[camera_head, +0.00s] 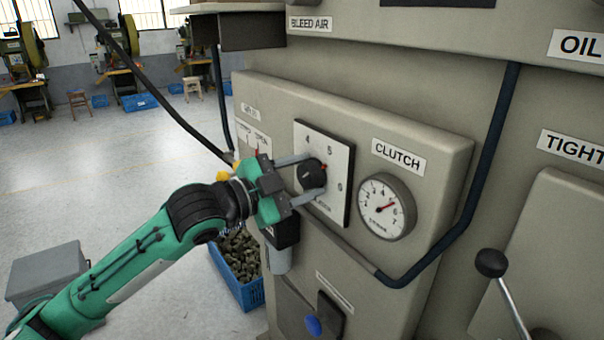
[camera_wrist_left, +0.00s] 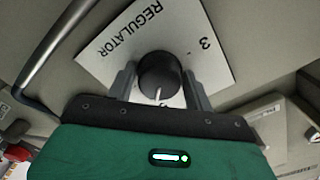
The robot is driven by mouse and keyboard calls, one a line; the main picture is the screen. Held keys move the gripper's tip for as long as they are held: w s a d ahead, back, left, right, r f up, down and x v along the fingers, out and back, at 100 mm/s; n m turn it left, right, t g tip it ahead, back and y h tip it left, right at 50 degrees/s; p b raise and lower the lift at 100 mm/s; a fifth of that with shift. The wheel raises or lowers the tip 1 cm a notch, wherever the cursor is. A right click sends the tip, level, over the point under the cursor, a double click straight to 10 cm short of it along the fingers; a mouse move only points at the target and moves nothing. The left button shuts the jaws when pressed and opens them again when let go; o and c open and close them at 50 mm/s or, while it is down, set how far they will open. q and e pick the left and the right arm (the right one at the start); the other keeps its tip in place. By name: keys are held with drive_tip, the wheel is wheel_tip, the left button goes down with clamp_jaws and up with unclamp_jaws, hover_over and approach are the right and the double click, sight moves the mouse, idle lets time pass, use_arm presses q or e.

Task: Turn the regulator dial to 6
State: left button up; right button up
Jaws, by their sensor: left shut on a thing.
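The regulator dial is a round black knob (camera_head: 312,174) on a white square plate (camera_head: 338,206) on the machine's beige panel. My left gripper (camera_head: 311,176) comes in from the left and is shut on the knob, one finger above and one below. The left wrist view shows the knob (camera_wrist_left: 160,75) between both fingers, with a white pointer line toward the gripper. The word REGULATOR and a 3 are readable there. My right gripper is not in view.
A round gauge (camera_head: 387,207) under a CLUTCH label (camera_head: 398,157) sits right of the plate. A dark blue pipe (camera_head: 487,165) runs down the panel. A black-knobbed lever (camera_head: 492,263) stands at lower right. A blue crate (camera_head: 240,270) of metal pieces is on the floor.

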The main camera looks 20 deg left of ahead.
use_arm(q)
drive_tip(key=m+p, duration=0.2)
drive_tip(key=m, duration=0.3)
drive_tip(key=shift+r+p, duration=0.15)
drive_tip(key=shift+p, duration=0.2)
drive_tip(key=shift+m+p, duration=0.8)
drive_tip(key=shift+m, duration=1)
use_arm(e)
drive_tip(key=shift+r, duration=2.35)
use_arm(q)
drive_tip(key=o, duration=0.9)
drive_tip(key=shift+o, duration=0.2)
drive_tip(key=b+v, duration=0.9)
drive_tip(key=v, duration=0.4)
drive_tip(key=shift+s+a, duration=0.25)
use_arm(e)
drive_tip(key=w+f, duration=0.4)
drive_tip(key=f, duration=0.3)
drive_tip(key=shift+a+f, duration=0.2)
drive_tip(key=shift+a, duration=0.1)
